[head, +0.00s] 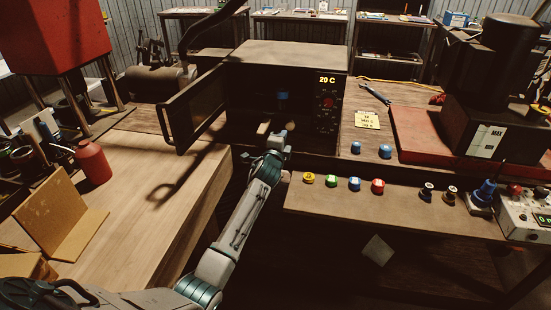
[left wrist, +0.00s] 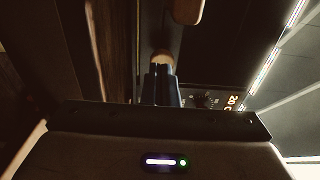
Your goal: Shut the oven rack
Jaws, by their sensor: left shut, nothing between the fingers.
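The dark oven (head: 290,55) stands at the middle back of the bench in the head view. Its door (head: 193,108) hangs wide open to the left. The interior is very dark, and I cannot clearly make out the rack. A small blue item (head: 283,97) and a pale tan piece (head: 263,127) show at the opening. My left gripper (head: 277,138) is shut and empty, low in front of the opening. In the left wrist view its closed fingers (left wrist: 163,88) point at a rounded tan piece (left wrist: 162,57); I cannot tell whether they touch. My right gripper is not in view.
The oven's control panel (head: 328,100) reads 20 C. Several coloured knobs (head: 331,181) line the bench front to the right. A red bottle (head: 93,163) and a cardboard piece (head: 52,215) stand on the left wooden table. A dark gap separates the table and bench.

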